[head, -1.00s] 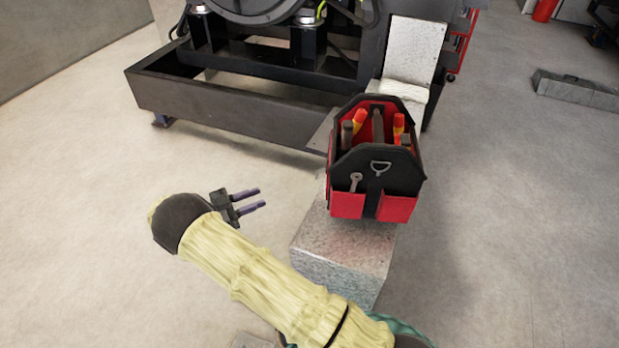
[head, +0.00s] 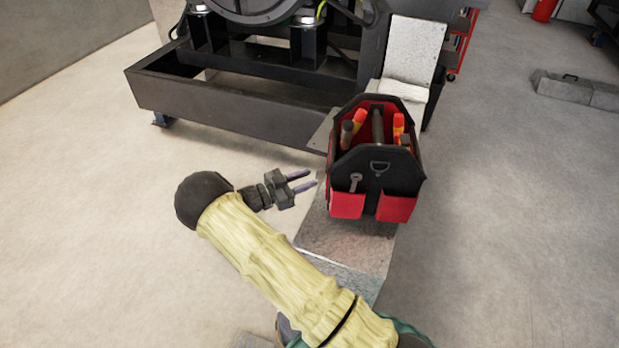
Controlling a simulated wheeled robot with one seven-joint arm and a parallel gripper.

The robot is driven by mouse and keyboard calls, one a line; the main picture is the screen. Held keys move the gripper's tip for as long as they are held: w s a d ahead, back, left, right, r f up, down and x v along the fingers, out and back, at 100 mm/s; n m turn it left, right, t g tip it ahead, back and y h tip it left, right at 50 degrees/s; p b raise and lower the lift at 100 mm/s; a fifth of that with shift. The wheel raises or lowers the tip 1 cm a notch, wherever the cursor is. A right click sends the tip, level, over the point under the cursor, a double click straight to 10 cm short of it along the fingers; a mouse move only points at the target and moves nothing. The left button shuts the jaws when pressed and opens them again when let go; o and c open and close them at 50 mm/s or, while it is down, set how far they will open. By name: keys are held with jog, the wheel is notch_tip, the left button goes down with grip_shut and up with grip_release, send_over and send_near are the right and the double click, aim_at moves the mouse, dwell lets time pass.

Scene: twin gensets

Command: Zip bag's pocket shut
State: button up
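The bag (head: 376,172) is a black and red open-topped tool bag standing upright on a grey block. Several tools with orange, yellow and dark handles stick up inside it. Its near face has two red pockets, the left one (head: 347,205) and the right one (head: 396,209), a metal D-ring and a small wrench. I cannot make out a zip or its pull. My gripper (head: 308,184) is to the left of the bag, close to its left side but apart from it. Its two fingers point right toward the bag, spread apart with nothing between them.
The grey stone block (head: 345,250) bears the bag. A black steel genset frame (head: 220,110) stands behind and to the left. A pale upright slab (head: 414,52) stands behind the bag. Floor is clear at right, up to a grey concrete block (head: 575,88).

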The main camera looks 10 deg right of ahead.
jog(key=shift+x, duration=0.8)
grip_shut()
jog(key=shift+s, duration=0.1)
jog(key=shift+s+a, duration=0.2)
jog(key=shift+s, duration=0.35)
